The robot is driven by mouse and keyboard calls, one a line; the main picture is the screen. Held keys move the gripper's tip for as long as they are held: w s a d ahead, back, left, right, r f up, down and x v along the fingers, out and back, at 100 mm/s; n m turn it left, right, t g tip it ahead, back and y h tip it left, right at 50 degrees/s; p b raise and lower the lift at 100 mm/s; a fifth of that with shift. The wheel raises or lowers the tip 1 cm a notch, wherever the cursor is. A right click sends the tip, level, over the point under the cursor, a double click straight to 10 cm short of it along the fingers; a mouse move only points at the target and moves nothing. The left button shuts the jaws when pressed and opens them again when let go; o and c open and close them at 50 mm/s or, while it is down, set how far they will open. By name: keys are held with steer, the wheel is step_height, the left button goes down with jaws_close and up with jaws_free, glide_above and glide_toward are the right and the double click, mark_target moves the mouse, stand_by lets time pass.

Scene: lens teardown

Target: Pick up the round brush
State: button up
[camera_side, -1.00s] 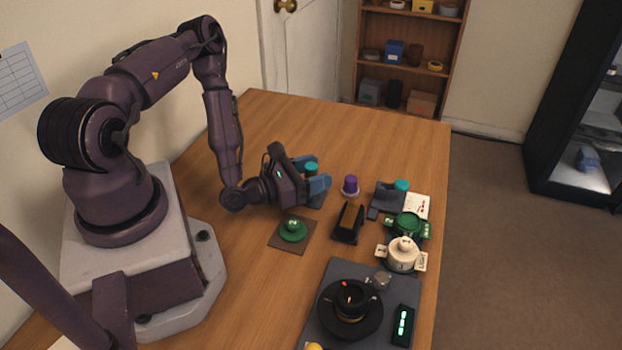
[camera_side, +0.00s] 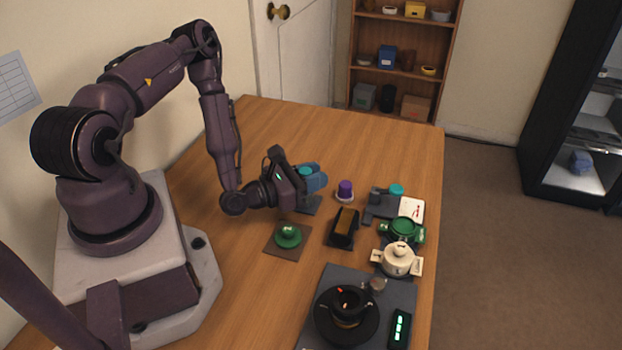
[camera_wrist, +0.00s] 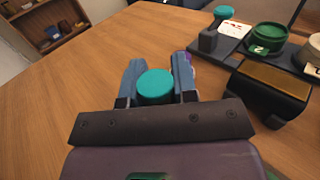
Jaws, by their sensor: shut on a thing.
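The round brush (camera_side: 305,171) shows a teal round top between my gripper's blue fingers; it also shows in the wrist view (camera_wrist: 155,87). Its lower part is hidden by the fingers, and I see no bristles. My gripper (camera_side: 312,178) is shut on it, with one finger on each side, as the wrist view (camera_wrist: 156,65) shows. I cannot tell whether the brush still touches the pad.
A purple-topped piece (camera_side: 345,188) stands close to the right of my fingers. A dark block with a brown top (camera_side: 344,222), a green lidded pot (camera_side: 403,229) and a cream pot (camera_side: 399,259) stand further right. A green knob (camera_side: 288,235) sits nearer. The table's far left is clear.

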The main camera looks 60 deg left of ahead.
step_height(320, 180, up, 10)
steer(key=shift+f, duration=0.15)
stand_by(0.3)
stand_by(0.7)
steer(key=w+d+m+g+h, duration=0.3)
steer(key=w+d+m+h, duration=0.25)
steer(key=d, duration=0.35)
steer(key=w+d+m+g+h, duration=0.2)
steer(key=w+d+m+h, duration=0.2)
steer(key=w+d+h, duration=0.4)
steer(key=shift+n+y, duration=0.25)
steer(key=shift+y, duration=0.1)
steer(key=shift+s+d+f, duration=0.2)
steer(key=shift+f, duration=0.85)
steer(key=shift+s+d+f, duration=0.15)
steer(key=shift+d+f, duration=0.05)
steer(key=shift+f, duration=0.85)
steer(key=shift+s+d+f, duration=0.2)
steer(key=shift+f, duration=0.85)
steer(key=shift+f, duration=0.75)
step_height(320, 180, up, 7)
steer(key=shift+r, duration=0.15)
